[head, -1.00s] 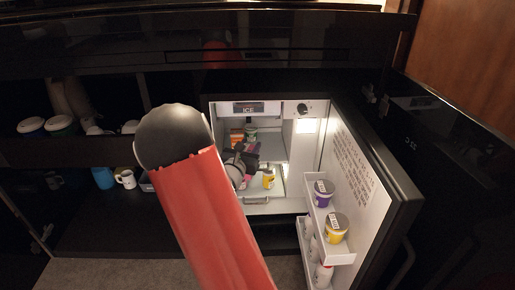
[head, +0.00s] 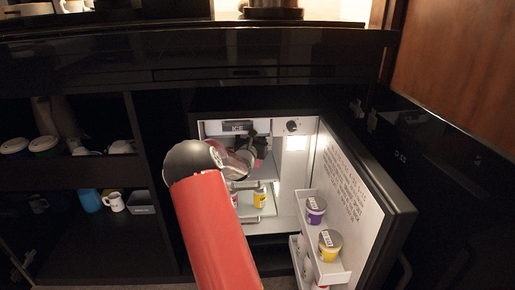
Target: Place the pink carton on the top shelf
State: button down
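The open mini fridge (head: 289,207) stands under the counter, with white shelves inside. A small patch of pink (head: 258,162), likely part of the pink carton, shows just below my gripper in the upper compartment; the rest is hidden. My gripper (head: 252,143) is inside the fridge opening, high up under the ICE compartment. My arm covers the left of the opening. The fingers are too small and dark to tell whether they are open or shut, or whether they hold the carton. An upper shelf (head: 268,180) shows below the gripper.
A yellow cup (head: 260,198) stands lower in the fridge. The open door (head: 345,195) at the right carries a purple-labelled tub (head: 315,210) and a yellow tub (head: 330,245). Dark cabinet shelves at the left hold a blue cup (head: 88,200) and a white mug (head: 114,202).

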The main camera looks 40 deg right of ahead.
notch_tip(320, 180, down, 4)
jog(key=shift+r+b, duration=0.2)
jog(key=shift+b, duration=0.2)
jog(key=c, duration=0.9)
grip_release()
jog(key=shift+a, duration=0.1)
